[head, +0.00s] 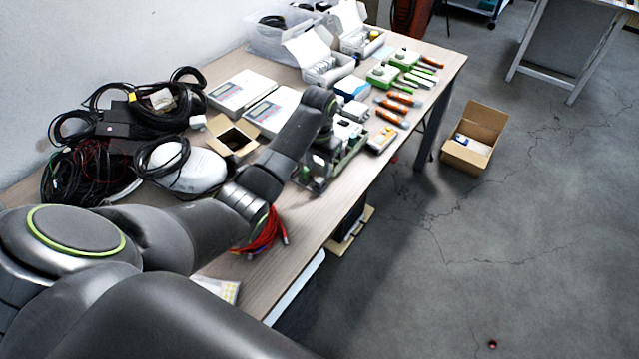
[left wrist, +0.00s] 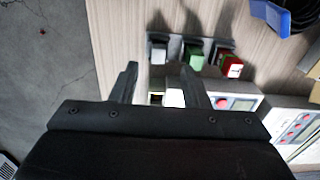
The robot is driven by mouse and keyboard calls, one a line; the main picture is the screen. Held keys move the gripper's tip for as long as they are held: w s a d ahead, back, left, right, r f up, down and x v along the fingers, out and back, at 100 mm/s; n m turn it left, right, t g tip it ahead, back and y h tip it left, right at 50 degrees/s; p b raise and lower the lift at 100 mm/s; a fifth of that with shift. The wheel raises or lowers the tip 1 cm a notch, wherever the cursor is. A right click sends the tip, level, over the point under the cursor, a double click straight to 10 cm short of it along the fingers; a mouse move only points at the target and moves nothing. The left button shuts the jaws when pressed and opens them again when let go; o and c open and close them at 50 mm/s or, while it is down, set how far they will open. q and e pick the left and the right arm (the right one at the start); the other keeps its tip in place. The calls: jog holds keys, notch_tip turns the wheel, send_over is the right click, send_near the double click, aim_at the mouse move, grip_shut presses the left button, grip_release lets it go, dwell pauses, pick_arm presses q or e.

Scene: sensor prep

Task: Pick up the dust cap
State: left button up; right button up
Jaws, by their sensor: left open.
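A small dark red round thing (head: 492,344) lies on the grey floor, far from the table at the bottom right of the head view; it looks like the dust cap, but is too small to be sure. A tiny red spot also shows on the floor in the left wrist view (left wrist: 42,31), at the upper left. My left gripper (left wrist: 158,78) is open, its two dark fingers apart above the table edge. A white-topped block shows between and beyond the fingers; I cannot tell whether they touch it. My right gripper is not in view.
The wooden table (head: 300,238) carries cables, white boxes, orange-handled tools and instruments. In the left wrist view, a rack of coloured blocks (left wrist: 195,55) stands beyond my fingers. An open cardboard box (head: 470,160) stands on the floor. The floor around the red thing is clear.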

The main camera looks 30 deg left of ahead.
aim_at(319, 180)
pick_arm(q)
notch_tip(319, 180, down, 5)
jog(key=shift+s+d+r, duration=0.1)
grip_shut()
dwell(0.3)
